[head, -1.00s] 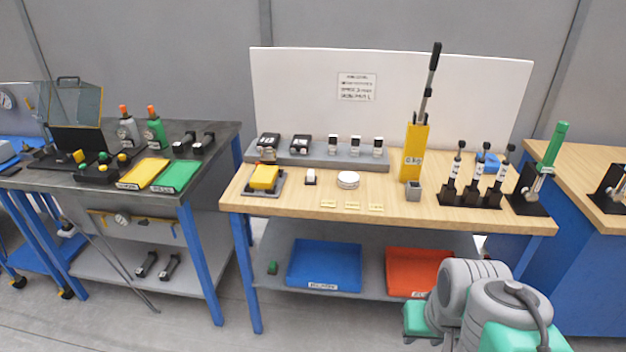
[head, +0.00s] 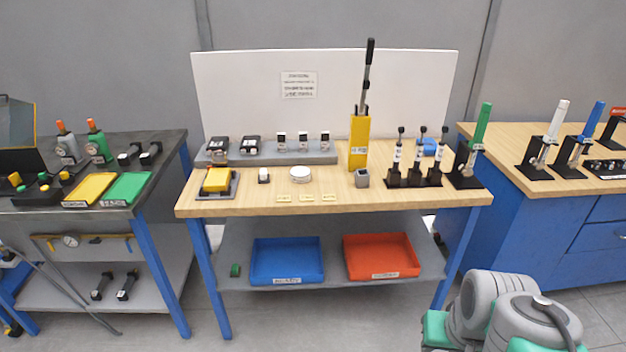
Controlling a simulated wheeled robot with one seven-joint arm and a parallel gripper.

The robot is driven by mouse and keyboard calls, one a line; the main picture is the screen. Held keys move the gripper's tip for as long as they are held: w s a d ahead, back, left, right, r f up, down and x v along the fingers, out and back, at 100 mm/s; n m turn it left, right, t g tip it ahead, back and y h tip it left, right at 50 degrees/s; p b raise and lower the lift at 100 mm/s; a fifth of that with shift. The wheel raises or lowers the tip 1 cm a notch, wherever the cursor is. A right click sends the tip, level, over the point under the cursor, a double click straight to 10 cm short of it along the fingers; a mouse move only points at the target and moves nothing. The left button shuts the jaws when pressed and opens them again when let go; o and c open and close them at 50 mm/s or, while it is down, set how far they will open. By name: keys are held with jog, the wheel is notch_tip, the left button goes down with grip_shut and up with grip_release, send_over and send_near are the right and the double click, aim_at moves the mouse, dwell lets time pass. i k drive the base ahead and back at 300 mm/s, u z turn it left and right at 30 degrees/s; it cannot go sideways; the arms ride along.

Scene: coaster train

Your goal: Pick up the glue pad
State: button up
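No readable label marks the glue pad, and I cannot tell for certain which item it is. A yellow block (head: 217,180) sits in a dark grey holder (head: 232,190) at the left end of the wooden table (head: 385,201). To its right are a small white-topped block (head: 264,174) and a round white disc (head: 300,174). All stand clear of my arm. My grey and green arm links show at the lower right, but my gripper is out of view.
The shelf below holds blue (head: 287,262) and red (head: 381,257) trays. A dark bench (head: 165,172) stands left; a blue-sided bench (head: 545,215) stands right.

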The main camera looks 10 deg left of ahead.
aim_at(263, 177)
jog(key=z, duration=0.45)
jog(key=i, duration=0.2)
jog(key=u, duration=1.15)
jog(key=i, duration=1.45)
jog(key=u, duration=2.1)
jog(key=i, duration=1)
jog(key=u, duration=0.3)
